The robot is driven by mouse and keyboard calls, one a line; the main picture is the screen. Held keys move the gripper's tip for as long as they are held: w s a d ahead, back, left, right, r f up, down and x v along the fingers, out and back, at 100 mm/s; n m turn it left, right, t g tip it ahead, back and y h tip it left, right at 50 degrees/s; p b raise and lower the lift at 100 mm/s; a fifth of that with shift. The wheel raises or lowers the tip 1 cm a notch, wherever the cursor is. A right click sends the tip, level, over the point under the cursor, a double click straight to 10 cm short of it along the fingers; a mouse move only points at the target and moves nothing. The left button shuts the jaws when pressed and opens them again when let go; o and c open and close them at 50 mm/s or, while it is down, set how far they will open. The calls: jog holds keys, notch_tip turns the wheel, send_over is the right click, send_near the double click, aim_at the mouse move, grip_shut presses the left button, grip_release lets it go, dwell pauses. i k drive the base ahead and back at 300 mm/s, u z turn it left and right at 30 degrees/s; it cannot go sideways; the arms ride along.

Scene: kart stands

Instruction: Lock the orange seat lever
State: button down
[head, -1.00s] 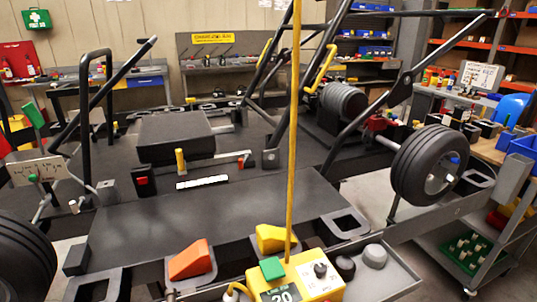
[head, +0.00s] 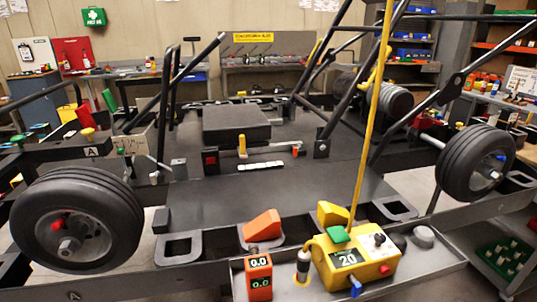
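A small orange piece (head: 295,151) stands at the right end of a thin grey bar in front of the black block-shaped seat (head: 236,126), in the middle of the kart; I take it for the seat lever. It is too small to tell whether it is locked. A yellow upright handle (head: 242,146) stands left of it, and a white marked strip (head: 262,165) lies just in front. My gripper does not show in the head view.
In front lie an orange wedge (head: 262,226), a yellow wedge (head: 332,213), an orange gauge reading 0.0 (head: 259,277) and a yellow box reading 20 (head: 355,262) with a yellow line rising from it. Kart wheels stand left (head: 75,225) and right (head: 476,162). The dark kart floor (head: 260,190) is mostly clear.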

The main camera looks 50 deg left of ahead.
aim_at(295, 149)
jog(key=k, duration=0.5)
jog(key=u, duration=2)
jog(key=i, duration=0.5)
jog(key=z, duration=0.05)
